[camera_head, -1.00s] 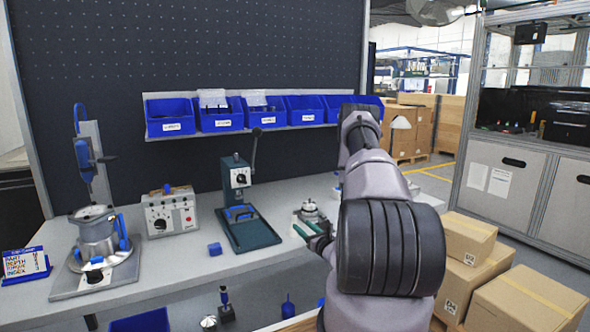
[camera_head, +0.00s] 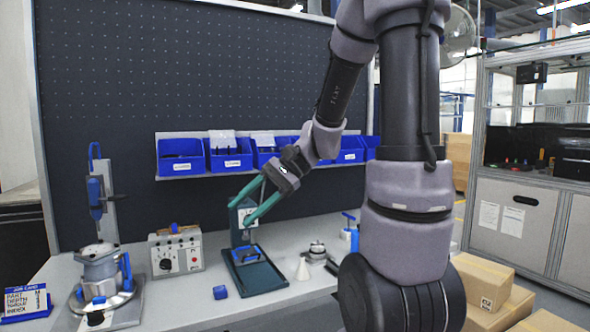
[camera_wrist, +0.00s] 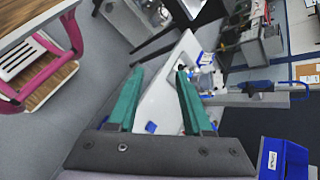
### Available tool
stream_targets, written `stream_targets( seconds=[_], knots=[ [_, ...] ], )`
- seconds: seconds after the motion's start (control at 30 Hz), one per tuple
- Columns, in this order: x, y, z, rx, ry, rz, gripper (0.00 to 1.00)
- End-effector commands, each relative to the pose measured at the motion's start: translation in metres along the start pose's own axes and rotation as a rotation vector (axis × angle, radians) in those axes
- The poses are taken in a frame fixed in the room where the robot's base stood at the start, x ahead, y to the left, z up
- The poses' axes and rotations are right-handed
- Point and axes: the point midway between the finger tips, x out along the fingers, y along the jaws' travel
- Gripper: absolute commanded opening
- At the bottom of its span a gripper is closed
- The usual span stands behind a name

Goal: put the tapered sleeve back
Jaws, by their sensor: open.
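A pale cone (camera_head: 303,268), which looks like the tapered sleeve, stands upright on the grey bench (camera_head: 200,292), just left of a round metal part (camera_head: 317,251). My gripper (camera_head: 239,215) is open and empty. Its green fingers are raised above the bench, up and left of the cone, and overlap the green lever press (camera_head: 257,275) in the head view. In the wrist view my gripper (camera_wrist: 160,72) shows its fingers apart with nothing between them. I cannot make out the cone in the wrist view.
A control box (camera_head: 176,252) and a clamp fixture (camera_head: 103,272) stand left of the press. A small blue block (camera_head: 220,292) lies before it. Blue bins (camera_head: 180,156) line the back panel. A blue-handled tool (camera_head: 349,232) stands right of the metal part.

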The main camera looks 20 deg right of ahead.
Motion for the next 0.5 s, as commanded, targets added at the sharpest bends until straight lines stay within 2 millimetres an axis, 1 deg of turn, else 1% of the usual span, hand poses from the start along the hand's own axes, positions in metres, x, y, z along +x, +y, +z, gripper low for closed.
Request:
stream_targets(
  seconds=[0.03, 0.17, 0.23, 0.4, 0.5],
  knots=[
    [-0.007, 0.006, 0.012, -0.073, 0.068, 0.052, 0.50],
    [-0.031, 0.023, 0.027, -0.241, 0.265, 0.175, 0.50],
    [-0.047, 0.029, 0.033, -0.331, 0.382, 0.224, 0.50],
    [-0.087, 0.033, 0.045, -0.519, 0.641, 0.285, 0.50],
    [-0.106, 0.032, 0.051, -0.593, 0.750, 0.294, 0.50]
  ],
)
